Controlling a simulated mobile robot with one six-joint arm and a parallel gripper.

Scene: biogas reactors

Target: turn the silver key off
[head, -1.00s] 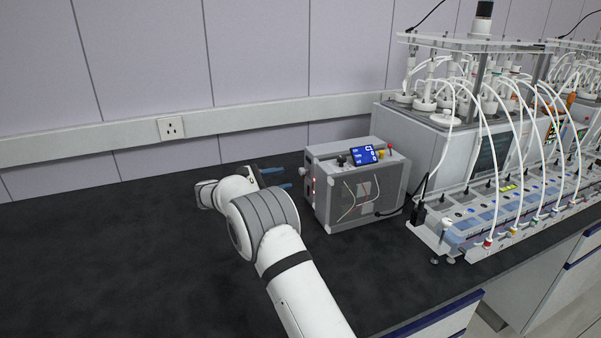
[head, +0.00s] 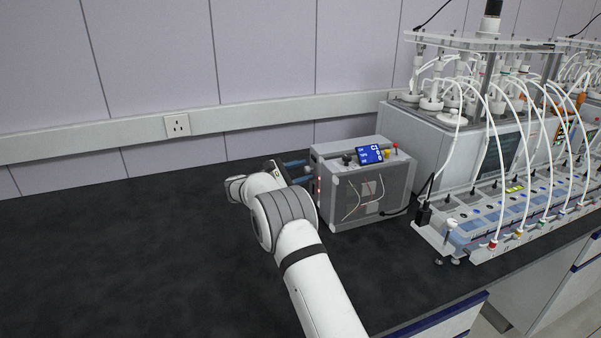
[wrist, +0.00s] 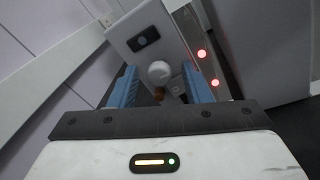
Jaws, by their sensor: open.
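The grey box (head: 368,198) with a blue screen stands on the dark bench. In the wrist view its side panel (wrist: 122,35) faces my gripper (wrist: 160,76). A round silver-white knob, apparently the silver key (wrist: 159,72), sticks out from this panel between my two blue fingers. The fingers are open, one on each side of it, and I cannot tell whether either touches it. In the head view my gripper (head: 305,172) is at the left side of the box, and the key is hidden there.
A dark switch or socket (wrist: 143,38) is beyond the knob. The box top carries the screen (head: 370,155) and small knobs. Reactors with white tubes (head: 490,130) stand to the right. The bench at left is clear.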

